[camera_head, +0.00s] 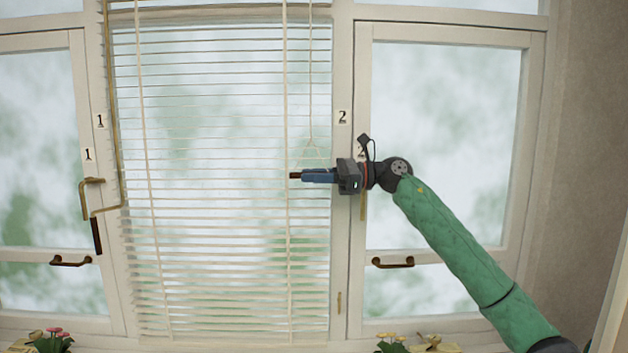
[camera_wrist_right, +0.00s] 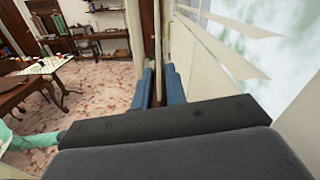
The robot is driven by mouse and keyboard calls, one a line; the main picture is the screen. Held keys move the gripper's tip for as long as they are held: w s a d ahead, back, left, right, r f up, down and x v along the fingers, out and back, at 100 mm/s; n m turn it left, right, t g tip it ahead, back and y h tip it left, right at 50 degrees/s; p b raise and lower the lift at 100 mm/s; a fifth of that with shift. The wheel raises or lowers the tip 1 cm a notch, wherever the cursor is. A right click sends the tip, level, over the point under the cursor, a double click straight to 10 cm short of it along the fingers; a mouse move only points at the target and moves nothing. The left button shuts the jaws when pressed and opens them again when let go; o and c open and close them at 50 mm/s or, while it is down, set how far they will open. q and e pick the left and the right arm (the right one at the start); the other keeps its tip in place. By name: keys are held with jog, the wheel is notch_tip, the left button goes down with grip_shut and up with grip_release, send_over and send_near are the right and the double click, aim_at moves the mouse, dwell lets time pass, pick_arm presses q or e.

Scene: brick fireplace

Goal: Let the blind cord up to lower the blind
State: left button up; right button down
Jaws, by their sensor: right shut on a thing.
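The white slatted blind (camera_head: 220,110) hangs in the middle window, its slats spread down to near the sill. The thin pale blind cord (camera_head: 310,90) runs down in front of its right side and splits into a small triangle just above my right gripper. My right gripper (camera_head: 305,175) reaches in from the right with blue fingers, shut on the cord's brown handle (camera_head: 294,175). In the right wrist view, the brown handle (camera_wrist_right: 157,88) shows between the two blue fingers, with pale strands above it. My left gripper is in neither view.
A brass crank rod with a dark grip (camera_head: 97,235) hangs at the blind's left. Brass window handles (camera_head: 393,262) sit on the side frames. Potted flowers (camera_head: 52,340) stand along the bottom. The right wrist view shows a table (camera_wrist_right: 30,80) away in the room.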

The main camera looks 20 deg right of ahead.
jog(key=c, duration=1.4)
grip_release()
jog(key=shift+c, duration=0.2)
jog(key=shift+f, duration=0.1)
notch_tip(320, 180, down, 16)
jog(key=shift+r+p, duration=0.25)
jog(key=shift+p, duration=0.6)
notch_tip(320, 180, down, 15)
jog(key=p, duration=0.4)
